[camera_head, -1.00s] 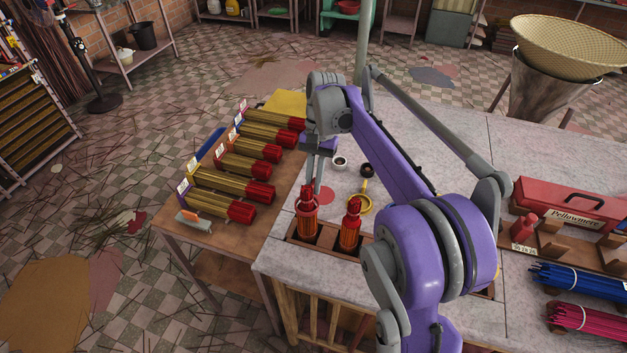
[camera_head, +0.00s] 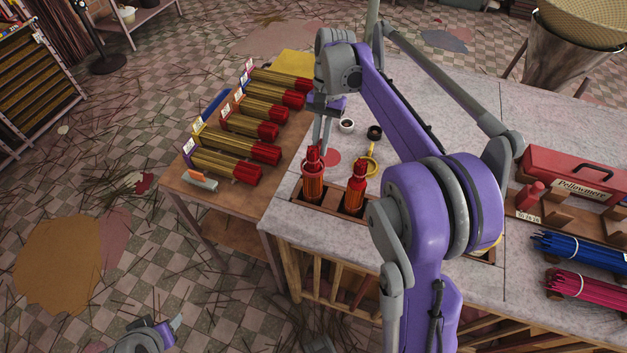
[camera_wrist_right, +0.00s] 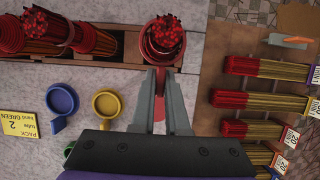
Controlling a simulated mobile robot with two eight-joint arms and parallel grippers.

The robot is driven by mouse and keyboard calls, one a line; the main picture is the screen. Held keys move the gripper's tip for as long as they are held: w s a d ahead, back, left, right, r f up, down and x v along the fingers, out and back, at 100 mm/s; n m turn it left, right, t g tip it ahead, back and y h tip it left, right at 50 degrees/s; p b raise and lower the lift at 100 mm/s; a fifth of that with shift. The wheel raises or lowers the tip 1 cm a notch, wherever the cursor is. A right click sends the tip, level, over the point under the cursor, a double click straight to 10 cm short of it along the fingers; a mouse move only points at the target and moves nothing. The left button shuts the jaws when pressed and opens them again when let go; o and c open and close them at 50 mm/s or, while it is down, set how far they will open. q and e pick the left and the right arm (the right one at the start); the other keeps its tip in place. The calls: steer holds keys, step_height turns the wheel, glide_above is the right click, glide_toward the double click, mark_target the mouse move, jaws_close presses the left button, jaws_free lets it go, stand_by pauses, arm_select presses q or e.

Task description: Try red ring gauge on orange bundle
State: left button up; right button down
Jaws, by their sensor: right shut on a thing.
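The orange bundle (camera_head: 314,190) stands upright in the left slot of the wooden rack, with red tips on top. The red ring gauge (camera_head: 304,169) is around its upper part; in the right wrist view the ring (camera_wrist_right: 148,50) encircles the red tips (camera_wrist_right: 163,35). My right gripper (camera_head: 318,145) is shut on the gauge's handle, just behind the bundle; its fingers (camera_wrist_right: 160,72) show in the right wrist view. How snugly the ring fits is too small to tell. My left gripper (camera_head: 168,332) is partly in view at the lower left, away from the table; its jaw opening is unclear.
Another red-tipped bundle (camera_head: 356,190) stands in the rack just right. A yellow ring gauge (camera_wrist_right: 106,103) and a blue one (camera_wrist_right: 62,98) lie on the table. Several red-ended bundles lie on the brown side table (camera_head: 225,205). A red toolbox (camera_head: 570,178) stands at right.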

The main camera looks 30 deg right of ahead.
steer(key=shift+r+p, duration=1.4)
steer(key=shift+r, duration=1.3)
steer(key=shift+r+p, duration=1.15)
steer(key=shift+r, duration=1.35)
arm_select(q)
step_height(320, 180, up, 7)
steer(key=w, duration=0.3)
steer(key=shift+r+t, duration=0.2)
steer(key=shift+t, duration=0.1)
steer(key=shift+s, duration=0.15)
